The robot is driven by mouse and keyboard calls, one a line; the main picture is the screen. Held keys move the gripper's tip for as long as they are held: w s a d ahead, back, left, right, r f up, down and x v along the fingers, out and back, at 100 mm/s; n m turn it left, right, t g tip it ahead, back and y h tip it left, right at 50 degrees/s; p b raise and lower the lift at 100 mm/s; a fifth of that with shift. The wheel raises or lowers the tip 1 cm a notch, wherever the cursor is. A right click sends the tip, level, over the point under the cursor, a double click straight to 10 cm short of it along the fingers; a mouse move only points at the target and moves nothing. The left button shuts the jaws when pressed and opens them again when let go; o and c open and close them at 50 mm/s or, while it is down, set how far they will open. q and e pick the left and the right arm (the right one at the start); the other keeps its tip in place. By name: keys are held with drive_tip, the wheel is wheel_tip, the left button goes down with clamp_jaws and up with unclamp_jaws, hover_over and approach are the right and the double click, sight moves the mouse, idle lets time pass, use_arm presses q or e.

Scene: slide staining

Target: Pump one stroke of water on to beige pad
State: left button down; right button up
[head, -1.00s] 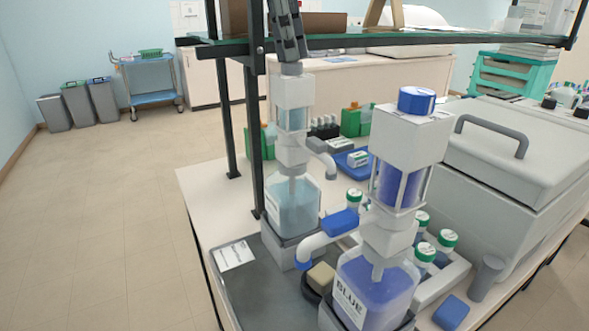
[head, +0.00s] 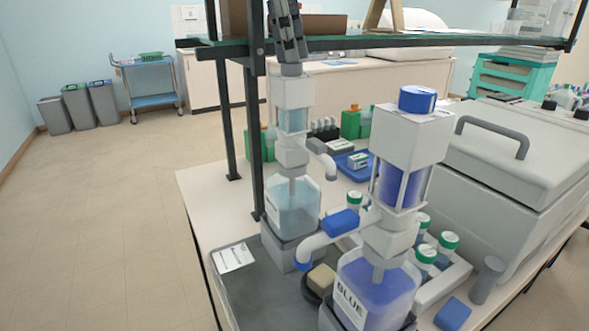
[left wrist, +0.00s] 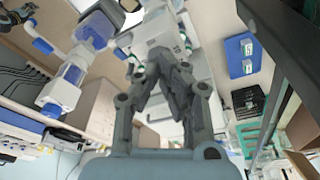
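The water pump bottle (head: 293,207), with pale clear liquid and a white pump head (head: 292,92), stands in a grey holder in the head view. Its white spout (head: 322,160) points right, and it does not point directly over the beige pad. My left gripper (head: 290,64) comes down from above, fingers together, with its tips at the top of this pump head. In the left wrist view the fingers (left wrist: 160,72) meet in front of the white pump. The beige pad (head: 322,279) lies on a dark round dish near the front. My right gripper is not in view.
A blue pump bottle (head: 372,290) stands close to the right, its spout beside the beige pad. A shelf (head: 400,41) with dark posts stands around my left gripper. Green-capped bottles (head: 447,243) and a large white lidded machine (head: 515,150) fill the right. The grey tray (head: 262,295) is mostly clear.

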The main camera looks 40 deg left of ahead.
use_arm(q)
drive_tip(key=shift+r+p, duration=0.55)
drive_tip(key=shift+r, duration=0.95)
wheel_tip(320, 180, up, 5)
drive_tip(key=shift+p, duration=0.95)
drive_tip(key=shift+f, duration=0.1)
